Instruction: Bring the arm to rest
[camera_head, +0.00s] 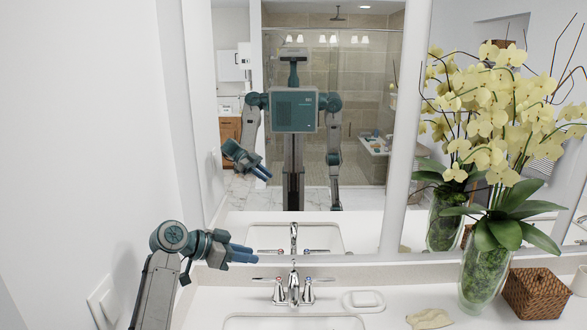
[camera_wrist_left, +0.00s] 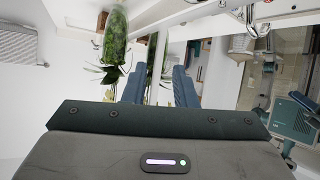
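My left arm comes in from the lower left in the head view, bent at the wrist. My left gripper (camera_head: 250,252) is held above the left part of the counter, left of the faucet, with its fingers pointing right. In the left wrist view the two blue fingers (camera_wrist_left: 158,88) stand apart with nothing between them. The mirror (camera_head: 350,130) shows my left arm raised and bent, and my right arm hanging straight down. My right gripper is out of view, as the reflection of that arm is cut off at the bottom.
A chrome faucet (camera_head: 293,289) stands behind the sink (camera_head: 290,323), right of my left gripper. A soap dish (camera_head: 364,300), a beige cloth (camera_head: 430,319), an orchid vase (camera_head: 482,275) and a wicker basket (camera_head: 536,293) stand farther right. A wall (camera_head: 90,150) is close on the left.

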